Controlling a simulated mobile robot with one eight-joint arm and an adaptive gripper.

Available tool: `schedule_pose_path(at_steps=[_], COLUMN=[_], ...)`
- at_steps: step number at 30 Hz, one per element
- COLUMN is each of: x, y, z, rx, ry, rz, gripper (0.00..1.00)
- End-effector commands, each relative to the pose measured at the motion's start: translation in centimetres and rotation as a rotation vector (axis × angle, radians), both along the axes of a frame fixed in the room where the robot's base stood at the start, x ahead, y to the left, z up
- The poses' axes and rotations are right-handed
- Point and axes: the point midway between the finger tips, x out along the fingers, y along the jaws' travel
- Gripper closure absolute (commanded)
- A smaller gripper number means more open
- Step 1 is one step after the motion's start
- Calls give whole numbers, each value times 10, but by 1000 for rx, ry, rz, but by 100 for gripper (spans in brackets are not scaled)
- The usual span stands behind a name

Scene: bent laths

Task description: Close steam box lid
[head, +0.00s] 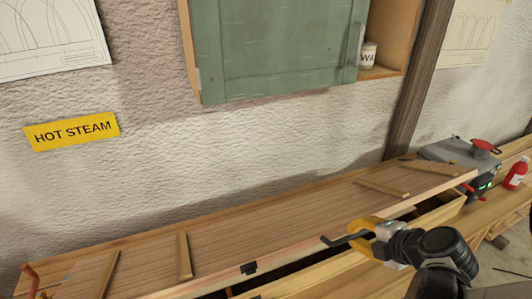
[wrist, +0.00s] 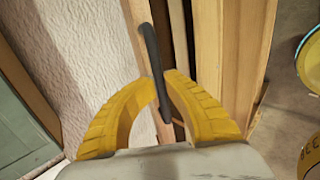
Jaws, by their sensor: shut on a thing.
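The steam box lid (head: 228,236) is a long pale wooden panel with several wooden battens across it. It sits tilted on the long wooden steam box (head: 335,268), with a dark gap along the front edge. A black handle (head: 340,240) sticks out at the lid's front edge; it also shows in the wrist view (wrist: 152,55). My gripper (head: 362,238) has yellow fingers and is at this handle. In the wrist view my gripper (wrist: 168,97) is shut on the handle, which lies between its fingertips. The inside of the box is mostly hidden.
A grey unit (head: 458,158) with a red-topped valve stands at the box's right end, with a red bottle (head: 516,173) beside it. A green cabinet (head: 275,50) hangs on the wall above.

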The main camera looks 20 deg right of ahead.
Motion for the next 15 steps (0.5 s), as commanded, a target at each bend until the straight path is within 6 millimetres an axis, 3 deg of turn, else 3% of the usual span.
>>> schedule_pose_path(at_steps=[1,8,15], x=[-3,-17,-22], y=[-1,-2,-1], z=[-14,-53,-64], rx=[0,-1,-1], ry=[0,1,1], rz=[-4,-4,-1], gripper=[100,100,100])
